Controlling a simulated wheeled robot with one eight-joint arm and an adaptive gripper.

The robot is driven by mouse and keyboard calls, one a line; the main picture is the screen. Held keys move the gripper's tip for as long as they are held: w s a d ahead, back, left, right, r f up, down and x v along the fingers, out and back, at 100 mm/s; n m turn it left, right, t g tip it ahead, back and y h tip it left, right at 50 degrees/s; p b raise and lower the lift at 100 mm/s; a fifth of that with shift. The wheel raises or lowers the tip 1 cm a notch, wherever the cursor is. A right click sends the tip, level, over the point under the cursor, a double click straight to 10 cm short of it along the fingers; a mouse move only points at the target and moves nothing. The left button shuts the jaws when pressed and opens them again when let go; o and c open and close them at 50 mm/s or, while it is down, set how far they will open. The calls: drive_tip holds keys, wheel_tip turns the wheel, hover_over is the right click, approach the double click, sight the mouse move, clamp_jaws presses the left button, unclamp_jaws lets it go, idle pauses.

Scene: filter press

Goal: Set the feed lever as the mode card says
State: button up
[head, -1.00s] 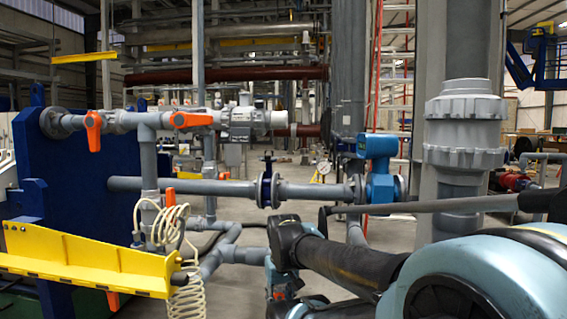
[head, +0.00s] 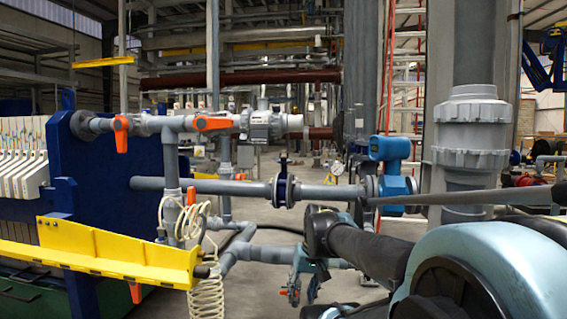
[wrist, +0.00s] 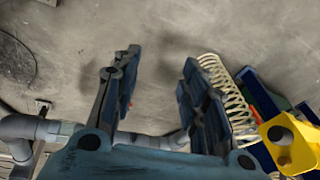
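Several orange valve levers show in the head view. One orange lever (head: 121,134) hangs down on the upper grey pipe. A second orange lever (head: 213,123) lies level along the same pipe. A small orange lever (head: 191,196) stands upright lower down by the coiled hose. Another orange piece (head: 135,292) shows below the yellow beam. I cannot tell which is the feed lever, and I see no readable mode card. In the wrist view my gripper (wrist: 155,70) is open and empty above the floor.
A yellow beam (head: 120,254) juts out in front of the blue press plate (head: 135,190). A cream coiled hose (head: 205,297) hangs beside its end. A grey pipe with a blue flow meter (head: 390,150) runs behind my arm. Bare floor (wrist: 225,30) lies below my gripper.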

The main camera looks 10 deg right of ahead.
drive_tip(key=w+a+r+m+t+y, duration=0.2)
drive_tip(key=w+a+r+m+y, duration=0.15)
drive_tip(key=w+r, duration=0.75)
drive_tip(key=m+t+y, duration=0.6)
drive_tip(key=m+t, duration=0.1)
drive_tip(key=t, duration=0.3)
approach(284, 158)
drive_tip(key=d, duration=0.5)
drive_tip(key=shift+h, duration=0.25)
drive_tip(key=x, duration=1.7)
drive_tip(key=shift+a+f, duration=0.2)
drive_tip(key=shift+f, duration=0.1)
drive_tip(key=shift+s, duration=0.1)
clamp_jaws()
